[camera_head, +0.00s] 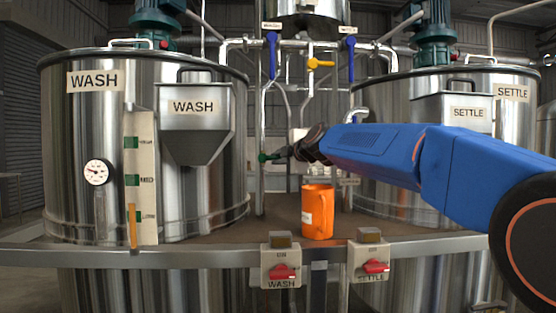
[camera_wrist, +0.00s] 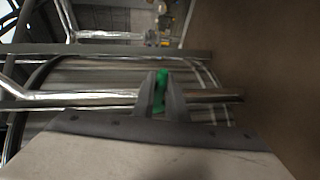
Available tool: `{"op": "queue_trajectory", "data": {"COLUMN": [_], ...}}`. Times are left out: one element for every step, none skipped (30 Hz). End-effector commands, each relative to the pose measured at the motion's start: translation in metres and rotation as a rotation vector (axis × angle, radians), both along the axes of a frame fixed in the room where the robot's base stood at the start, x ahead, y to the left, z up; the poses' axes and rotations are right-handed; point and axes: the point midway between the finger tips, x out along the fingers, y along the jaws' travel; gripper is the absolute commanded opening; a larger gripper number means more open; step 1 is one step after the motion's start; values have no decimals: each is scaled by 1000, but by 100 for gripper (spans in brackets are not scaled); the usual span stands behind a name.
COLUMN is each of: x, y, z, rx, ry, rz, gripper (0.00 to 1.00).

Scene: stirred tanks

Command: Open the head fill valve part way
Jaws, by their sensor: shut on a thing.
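My gripper (camera_head: 285,153) reaches in from the right, between the two tanks. It is shut on a green valve handle (camera_head: 267,157) on a thin vertical pipe. In the wrist view the green handle (camera_wrist: 160,92) sits between my two fingers (camera_wrist: 160,98), and the pipe runs across behind it. Two blue valve handles hang down above, a left one (camera_head: 272,55) and a right one (camera_head: 350,58). A yellow handle (camera_head: 320,63) lies sideways between them. Which valve is the head fill valve cannot be read; the small tags are too small.
The WASH tank (camera_head: 75,140) stands left and the SETTLE tank (camera_head: 385,100) right. An orange jug (camera_head: 318,212) stands on the brown deck below my arm. Two switch boxes with red knobs, WASH (camera_head: 281,253) and SETTLE (camera_head: 360,262), sit on the front rail (camera_head: 200,258).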

Motion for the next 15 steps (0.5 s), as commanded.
{"op": "queue_trajectory", "data": {"x": [0, 0, 0, 0, 0, 0, 0, 0, 0, 0, 0, 0, 0, 0, 0], "y": [0, 0, 0, 0, 0, 0, 0, 0, 0, 0, -1, -1, -1, -1, -1], "z": [0, 0, 1, 1, 2, 3, 4, 5, 5, 6, 7, 8, 9, 10, 11], "rx": [-9, -15, -26, -35, -45, -60, -73, -86, -105, -120, -136, -157, -174, -190, -212], "ry": [1, 2, 1, 1, 1, 1, 0, 0, 1, 0, 0, -1, 0, 0, 0], "rz": [1, 1, 1, 1, 1, 1, 0, 1, 0, 0, 0, 1, 1, 1, 0], "gripper": [0, 0, 0, 0, 0, 0, 0, 0, 0, 0, 0, 0, 0, 0, 0]}}
